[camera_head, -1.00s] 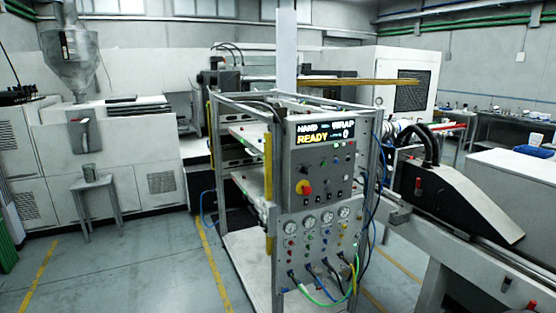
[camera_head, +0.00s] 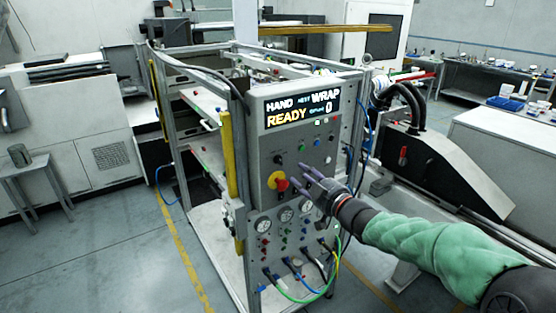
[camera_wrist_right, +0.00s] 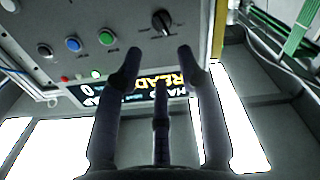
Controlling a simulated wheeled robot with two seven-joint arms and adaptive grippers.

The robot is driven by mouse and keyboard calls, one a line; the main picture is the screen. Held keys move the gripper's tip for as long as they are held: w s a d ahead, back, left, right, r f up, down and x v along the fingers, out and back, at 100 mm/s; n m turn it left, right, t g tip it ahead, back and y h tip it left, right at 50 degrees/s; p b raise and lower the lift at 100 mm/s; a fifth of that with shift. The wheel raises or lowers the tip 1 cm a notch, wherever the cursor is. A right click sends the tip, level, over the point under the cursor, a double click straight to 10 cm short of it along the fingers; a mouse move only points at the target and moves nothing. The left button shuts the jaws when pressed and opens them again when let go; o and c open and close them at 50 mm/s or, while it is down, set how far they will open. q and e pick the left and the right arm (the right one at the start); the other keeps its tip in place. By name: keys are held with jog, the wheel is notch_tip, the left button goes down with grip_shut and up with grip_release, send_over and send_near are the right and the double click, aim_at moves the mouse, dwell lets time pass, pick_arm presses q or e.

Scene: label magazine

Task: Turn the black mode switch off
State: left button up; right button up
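The black mode switch (camera_head: 278,159) is a small round knob on the grey control panel (camera_head: 262,140), left of centre below the display. In the right wrist view the black switch (camera_wrist_right: 162,22) shows close up, with a pale mark on its slanted handle. My right gripper (camera_head: 302,177) is in front of the panel, to the right of and below the switch in the head view. Its dark fingers (camera_wrist_right: 158,60) are spread apart with nothing between them, and the switch lies beyond their tips. I cannot tell any contact with the panel. My left gripper is not in view.
The lit display (camera_head: 300,107) reads HAND, WRAP and READY. Gauges and hoses are lower down.

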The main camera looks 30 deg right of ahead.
aim_at(279, 160)
jog(key=w, duration=0.6)
jog(key=w+b, duration=0.1)
jog(key=w, duration=0.2)
jog(key=shift+w+a, duration=0.2)
jog(key=shift+a, duration=0.15)
grip_shut()
